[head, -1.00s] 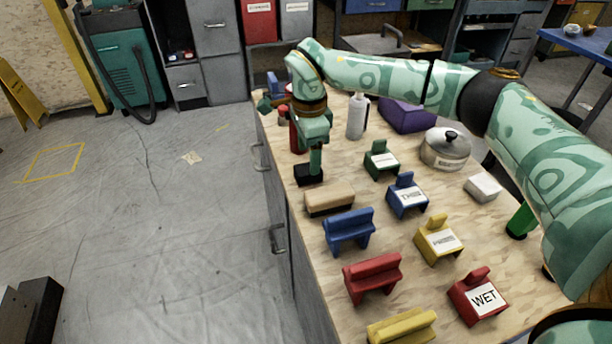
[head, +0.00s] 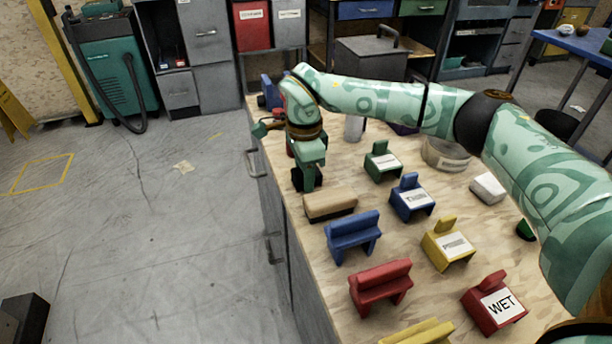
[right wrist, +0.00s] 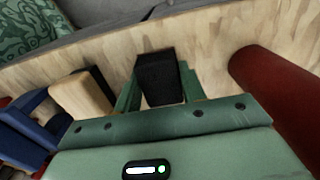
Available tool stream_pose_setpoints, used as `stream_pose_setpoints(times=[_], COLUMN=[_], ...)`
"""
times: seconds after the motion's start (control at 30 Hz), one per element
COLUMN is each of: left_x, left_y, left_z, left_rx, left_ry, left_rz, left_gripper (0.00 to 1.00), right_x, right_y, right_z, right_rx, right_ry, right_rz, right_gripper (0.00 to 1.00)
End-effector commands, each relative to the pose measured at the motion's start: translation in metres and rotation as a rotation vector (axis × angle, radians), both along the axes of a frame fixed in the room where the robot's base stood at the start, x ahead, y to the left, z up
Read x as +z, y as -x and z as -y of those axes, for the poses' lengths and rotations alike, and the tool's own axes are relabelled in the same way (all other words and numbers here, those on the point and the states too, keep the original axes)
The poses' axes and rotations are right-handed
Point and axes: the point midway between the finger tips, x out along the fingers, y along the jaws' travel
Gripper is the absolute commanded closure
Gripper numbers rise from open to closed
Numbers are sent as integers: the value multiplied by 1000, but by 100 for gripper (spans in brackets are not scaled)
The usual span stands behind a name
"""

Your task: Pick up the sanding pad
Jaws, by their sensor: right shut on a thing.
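The sanding pad (right wrist: 160,78) is a small black block. In the right wrist view it sits between the two green fingers of my right gripper (right wrist: 158,92). In the head view the right gripper (head: 308,182) reaches down at the bench's left edge, shut on the pad, which shows only as dark patches beside the fingers. The pad is at about bench height; I cannot tell whether it touches the top. My left gripper is not in view.
A tan block (head: 330,205) lies just in front of the gripper. A red cylinder (right wrist: 275,105) stands close by. Blue (head: 353,237), red (head: 380,285) and other coloured holders fill the wooden bench. Open floor (head: 150,240) lies to the left.

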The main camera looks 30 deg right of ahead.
Motion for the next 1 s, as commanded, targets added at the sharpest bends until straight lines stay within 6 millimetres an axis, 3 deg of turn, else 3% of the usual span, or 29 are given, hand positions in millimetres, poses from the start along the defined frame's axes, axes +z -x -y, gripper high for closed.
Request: stream_pose_setpoints(times=[0.27, 0.37, 0.43, 0.67, 0.8, 1.0], left_x=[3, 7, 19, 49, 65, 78], left_y=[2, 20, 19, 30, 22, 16], left_z=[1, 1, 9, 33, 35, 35], left_rx=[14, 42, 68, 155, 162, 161], left_ry=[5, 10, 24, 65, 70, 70], left_rz=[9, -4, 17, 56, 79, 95], left_gripper=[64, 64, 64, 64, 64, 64], right_x=[10, 24, 50, 110, 120, 129], right_y=[0, 0, 2, 55, 94, 128], right_z=[0, 0, 0, 6, 10, 14], right_rx=[-1, -1, 0, 1, 1, 0], right_ry=[1, 1, 0, 0, 0, -1], right_rz=[2, 6, 12, 11, 6, 1], right_gripper=[82, 82, 82, 82, 82, 82])
